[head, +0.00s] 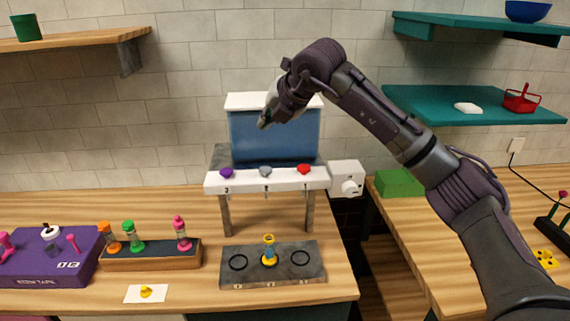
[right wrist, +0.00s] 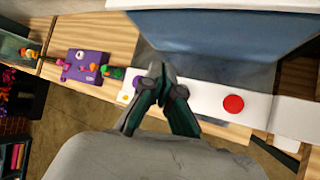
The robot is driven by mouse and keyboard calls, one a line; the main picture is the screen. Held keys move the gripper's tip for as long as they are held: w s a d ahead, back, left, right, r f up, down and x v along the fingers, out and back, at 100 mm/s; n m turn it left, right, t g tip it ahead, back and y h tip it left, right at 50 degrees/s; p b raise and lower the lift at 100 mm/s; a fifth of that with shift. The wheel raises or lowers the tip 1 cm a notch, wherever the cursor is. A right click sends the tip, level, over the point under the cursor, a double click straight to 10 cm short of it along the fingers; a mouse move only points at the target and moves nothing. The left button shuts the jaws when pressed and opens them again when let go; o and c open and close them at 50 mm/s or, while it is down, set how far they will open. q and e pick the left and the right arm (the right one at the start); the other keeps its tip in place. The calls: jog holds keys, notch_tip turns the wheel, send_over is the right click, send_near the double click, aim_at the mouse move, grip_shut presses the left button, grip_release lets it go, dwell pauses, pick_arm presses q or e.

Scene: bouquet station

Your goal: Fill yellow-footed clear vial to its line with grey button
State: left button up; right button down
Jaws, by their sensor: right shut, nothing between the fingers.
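The yellow-footed vial (head: 269,252) stands upright on the middle ring of the dark slab (head: 228,279), below the dispenser. It is too small to tell its line or how much it holds. The grey button (head: 265,171) is the middle one on the dispenser's white bar (head: 285,184), between a purple button (head: 226,173) and a red button (head: 304,169). My right gripper (head: 264,124) is shut and empty, above the grey button and in front of the blue tank (head: 295,146). In the right wrist view, the shut fingers (right wrist: 160,75) hide part of the bar. My left gripper is out of view.
A wooden rack (head: 152,260) with several coloured vials and a purple box (head: 36,268) stand at left. A white card (head: 132,294) with a yellow piece lies in front. A white box with a knob (head: 346,179) adjoins the bar. The slab's outer rings are empty.

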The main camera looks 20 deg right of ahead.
aim_at(267, 169)
notch_tip(267, 169, down, 8)
jog(key=b, duration=0.5)
jog(key=shift+a+f, duration=0.1)
jog(key=shift+f, duration=0.1)
pick_arm(q)
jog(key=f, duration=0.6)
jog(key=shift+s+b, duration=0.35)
jog(key=shift+b, duration=0.05)
pick_arm(e)
jog(key=shift+f, duration=0.25)
pick_arm(q)
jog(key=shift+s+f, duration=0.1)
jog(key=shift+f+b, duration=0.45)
jog(key=shift+b, duration=0.1)
pick_arm(e)
jog(key=shift+f, duration=0.4)
pick_arm(q)
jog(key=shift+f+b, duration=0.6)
jog(key=shift+b, duration=0.05)
pick_arm(e)
jog(key=shift+f, duration=0.65)
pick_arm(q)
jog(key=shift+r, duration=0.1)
pick_arm(e)
jog(key=shift+r, duration=0.2)
pick_arm(q)
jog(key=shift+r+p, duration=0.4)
jog(key=shift+p, duration=0.1)
pick_arm(e)
jog(key=shift+r, duration=0.9)
